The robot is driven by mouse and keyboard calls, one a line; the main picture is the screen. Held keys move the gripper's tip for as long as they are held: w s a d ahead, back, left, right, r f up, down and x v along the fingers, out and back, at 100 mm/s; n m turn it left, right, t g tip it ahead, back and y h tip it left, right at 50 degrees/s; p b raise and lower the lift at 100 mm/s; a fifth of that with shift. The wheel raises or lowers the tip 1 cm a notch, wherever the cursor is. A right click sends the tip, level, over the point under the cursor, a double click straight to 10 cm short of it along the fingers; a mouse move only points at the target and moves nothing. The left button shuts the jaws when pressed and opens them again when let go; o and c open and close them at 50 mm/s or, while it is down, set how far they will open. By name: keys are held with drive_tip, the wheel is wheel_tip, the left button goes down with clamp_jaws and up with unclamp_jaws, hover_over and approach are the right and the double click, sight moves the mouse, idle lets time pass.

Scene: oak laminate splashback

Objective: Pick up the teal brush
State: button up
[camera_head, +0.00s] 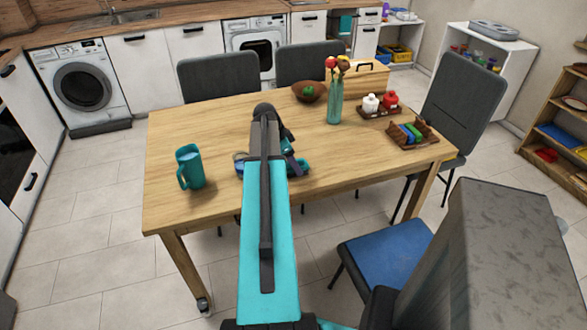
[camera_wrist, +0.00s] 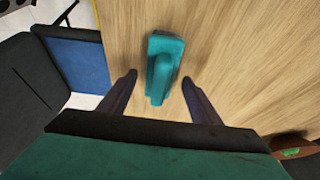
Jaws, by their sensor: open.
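The teal brush (camera_wrist: 164,62) lies on the wooden table in the wrist view, its broader end towards the top and its narrower part towards me. My gripper (camera_wrist: 160,78) is open, with one dark finger on each side of the brush's narrower part and gaps on both sides. No finger visibly touches it, and the height between them is hard to judge. In the head view my gripper (camera_head: 268,166) is low over the table (camera_head: 250,205), largely covered by my arm.
A teal mug (camera_head: 190,168) stands to the left. A bowl (camera_head: 309,92), a vase with flowers (camera_head: 335,103), a condiment tray (camera_head: 377,111) and a wooden rack (camera_head: 412,136) stand to the right and behind. A blue-seated chair (camera_head: 385,256) is at the near side.

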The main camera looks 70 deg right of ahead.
drive_tip(key=c, duration=1.2)
drive_tip(key=shift+r, duration=0.2)
drive_tip(key=shift+r+b, duration=0.65)
drive_tip(key=shift+r, duration=0.9)
drive_tip(key=s+a+b, duration=0.1)
drive_tip(key=a, duration=0.6)
drive_tip(key=s+a+r+b, duration=0.1)
drive_tip(key=s+a+b, duration=0.1)
drive_tip(key=a, duration=0.6)
drive_tip(key=shift+s+a+r, duration=0.25)
